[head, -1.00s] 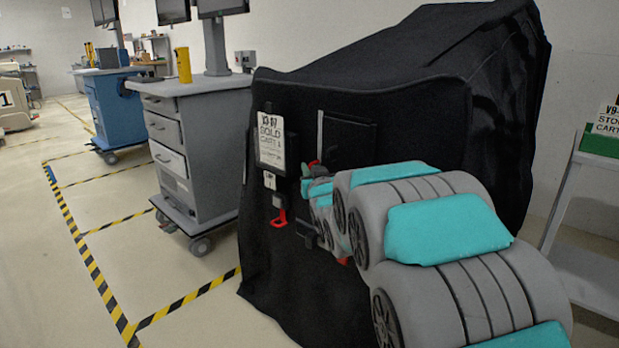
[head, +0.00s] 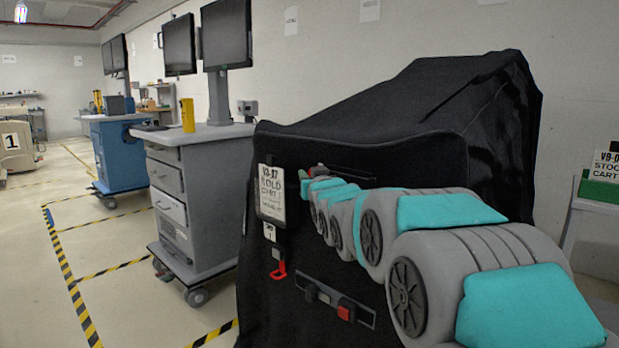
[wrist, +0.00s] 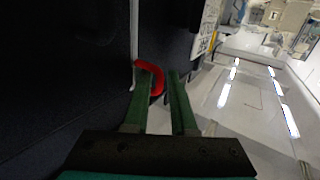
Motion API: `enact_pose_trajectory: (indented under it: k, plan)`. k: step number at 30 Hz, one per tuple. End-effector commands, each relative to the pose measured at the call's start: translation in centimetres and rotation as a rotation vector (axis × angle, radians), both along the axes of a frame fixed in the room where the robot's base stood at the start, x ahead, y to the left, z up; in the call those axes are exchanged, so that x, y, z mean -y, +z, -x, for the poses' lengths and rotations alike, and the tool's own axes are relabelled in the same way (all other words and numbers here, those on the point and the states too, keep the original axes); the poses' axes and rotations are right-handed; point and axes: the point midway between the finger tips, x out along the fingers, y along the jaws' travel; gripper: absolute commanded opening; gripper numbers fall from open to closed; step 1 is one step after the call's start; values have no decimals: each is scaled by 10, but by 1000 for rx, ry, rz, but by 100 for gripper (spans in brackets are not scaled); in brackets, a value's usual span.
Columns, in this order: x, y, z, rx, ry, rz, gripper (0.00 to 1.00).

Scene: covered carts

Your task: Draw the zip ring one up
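The black cart cover (head: 420,150) has a red zip ring at my gripper; the ring (head: 318,170) shows small in the head view. In the wrist view the red ring (wrist: 158,80) curves around the tip of the left green finger, its right side lying in the gap between the fingers. My gripper (wrist: 163,75) has its two fingers apart, with a gap visible between them. In the head view my gripper (head: 306,182) is at the cover's front face near the top of a dark panel, partly hidden by my arm. A pale line runs up from the ring in the wrist view.
A label (head: 271,193) hangs on the cover left of my gripper, with a red hook (head: 279,270) below. A bar with a red block (head: 346,309) sits lower. A grey cart (head: 190,180) stands to the left, and open floor (head: 120,300) lies in front of it.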

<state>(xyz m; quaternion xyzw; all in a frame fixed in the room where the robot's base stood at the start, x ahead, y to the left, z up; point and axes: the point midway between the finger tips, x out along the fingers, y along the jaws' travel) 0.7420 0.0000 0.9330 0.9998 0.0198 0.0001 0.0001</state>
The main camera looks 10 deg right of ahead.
Motion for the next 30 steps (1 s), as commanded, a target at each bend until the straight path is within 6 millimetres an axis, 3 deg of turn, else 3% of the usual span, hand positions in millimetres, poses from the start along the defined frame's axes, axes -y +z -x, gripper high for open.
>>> enact_pose_trajectory:
  k: [14,30]
  plan:
    - [1,-1,9,-1,0,0,25]
    - [3,1,73,2,0,0,25]
